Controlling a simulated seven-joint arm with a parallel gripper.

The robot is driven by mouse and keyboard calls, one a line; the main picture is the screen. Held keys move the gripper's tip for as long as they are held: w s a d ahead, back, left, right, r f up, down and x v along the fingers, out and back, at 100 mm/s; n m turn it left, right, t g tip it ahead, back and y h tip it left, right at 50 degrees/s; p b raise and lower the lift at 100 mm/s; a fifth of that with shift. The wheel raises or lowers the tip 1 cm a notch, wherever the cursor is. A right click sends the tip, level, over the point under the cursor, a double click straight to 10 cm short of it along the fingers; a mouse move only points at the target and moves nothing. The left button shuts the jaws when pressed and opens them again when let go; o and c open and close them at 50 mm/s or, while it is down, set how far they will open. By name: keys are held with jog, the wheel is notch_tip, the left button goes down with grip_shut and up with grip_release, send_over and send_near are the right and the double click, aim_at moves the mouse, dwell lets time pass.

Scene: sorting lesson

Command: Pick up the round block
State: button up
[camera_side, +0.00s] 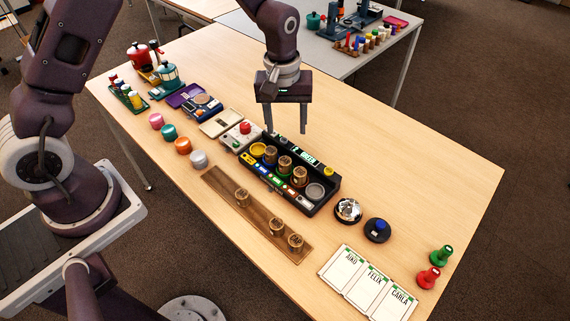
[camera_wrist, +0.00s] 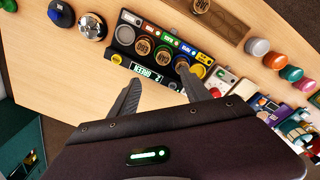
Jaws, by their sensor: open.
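Several round wooden blocks with dark markings are in view; which one the task means cannot be told. Three stand in the black tray (camera_side: 331,185): a left block (camera_side: 270,155), a middle block (camera_side: 285,164) and a right block (camera_side: 300,176). My gripper (camera_side: 286,132) is open and empty, above the table near the tray's far side. In the wrist view, my gripper (camera_wrist: 160,75) has its fingertips apart, by the tray's display edge.
Pink (camera_side: 156,121), teal (camera_side: 169,132), orange (camera_side: 183,146) and pale grey (camera_side: 198,159) cylinders line the table's near side. A silver bell (camera_side: 348,210), a blue button (camera_side: 377,230) and name cards (camera_side: 368,284) lie right of the tray.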

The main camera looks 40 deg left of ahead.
aim_at(285, 160)
jog(key=shift+n+g, duration=0.3)
jog(key=shift+n, duration=0.2)
notch_tip(285, 160, down, 14)
jog(key=shift+a+r, duration=0.15)
jog(key=shift+r, duration=0.1)
grip_shut()
